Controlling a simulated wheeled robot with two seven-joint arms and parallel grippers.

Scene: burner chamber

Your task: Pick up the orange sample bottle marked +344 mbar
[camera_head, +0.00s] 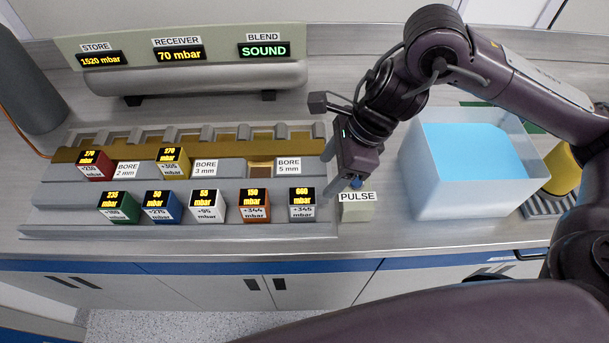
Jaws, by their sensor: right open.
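The orange sample bottle (255,214) sits in the front row of the grey rack. Its display reads 150 mbar and its white label reads +344. A grey-white bottle (302,212) labelled +345 stands to its right, and a white bottle (207,214) labelled +95 to its left. My right gripper (342,181) is open, pointing down near the PULSE button, to the right of the orange bottle and apart from it. It partly hides the button. My left gripper is out of view.
Blue (162,214) and green (118,214) bottles stand farther left in the front row; red (94,173) and yellow (173,169) ones stand behind. The PULSE block (356,213) is right of the rack (60,215). A translucent tub (455,190) with blue contents stands farther right.

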